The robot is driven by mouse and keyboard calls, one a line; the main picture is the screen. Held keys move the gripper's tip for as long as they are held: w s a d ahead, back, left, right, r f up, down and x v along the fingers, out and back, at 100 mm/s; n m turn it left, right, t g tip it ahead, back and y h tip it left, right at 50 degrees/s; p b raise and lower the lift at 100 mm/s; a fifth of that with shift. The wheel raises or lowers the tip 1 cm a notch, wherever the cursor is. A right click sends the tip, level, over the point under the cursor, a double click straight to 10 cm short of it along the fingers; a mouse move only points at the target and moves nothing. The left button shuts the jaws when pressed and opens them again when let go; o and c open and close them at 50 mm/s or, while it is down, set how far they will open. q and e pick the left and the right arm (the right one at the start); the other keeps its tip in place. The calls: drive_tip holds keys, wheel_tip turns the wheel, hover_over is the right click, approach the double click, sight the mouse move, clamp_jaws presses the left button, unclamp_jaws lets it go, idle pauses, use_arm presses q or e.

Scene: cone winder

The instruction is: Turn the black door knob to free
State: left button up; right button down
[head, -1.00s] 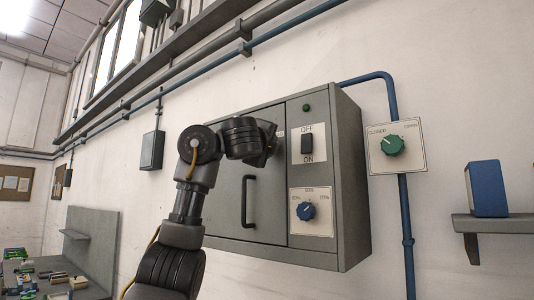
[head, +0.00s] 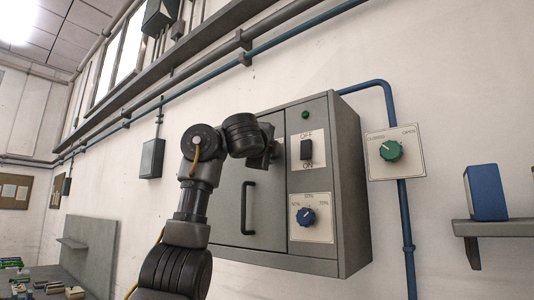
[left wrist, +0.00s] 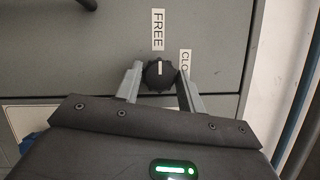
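The black knob (left wrist: 159,74) sits on a grey cabinet door in the left wrist view. Its white mark points up toward the FREE label (left wrist: 158,30). A second label (left wrist: 185,61), of which only "CLO" shows, is to the knob's right and partly hidden by a finger. My left gripper (left wrist: 160,78) has one finger on each side of the knob, close against it, and looks shut on it. In the head view my left gripper (head: 274,150) is at the cabinet's front and hides the knob. My right gripper is not in view.
The cabinet (head: 355,190) also bears a door handle (head: 248,208), an OFF/ON switch (head: 307,150) and a blue dial (head: 307,217). A green dial (head: 391,150) is on the wall to the right. A shelf (head: 495,228) holds a blue box (head: 485,192).

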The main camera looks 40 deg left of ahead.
use_arm(q)
drive_tip(key=o, duration=0.3)
drive_tip(key=shift+o, duration=0.2)
drive_tip(key=r+b+v, duration=0.1)
drive_tip(key=b+v, duration=0.8)
drive_tip(key=v, duration=0.1)
drive_tip(key=shift+s+d+f, duration=0.2)
drive_tip(key=shift+s+f, duration=0.15)
drive_tip(key=shift+f, duration=0.2)
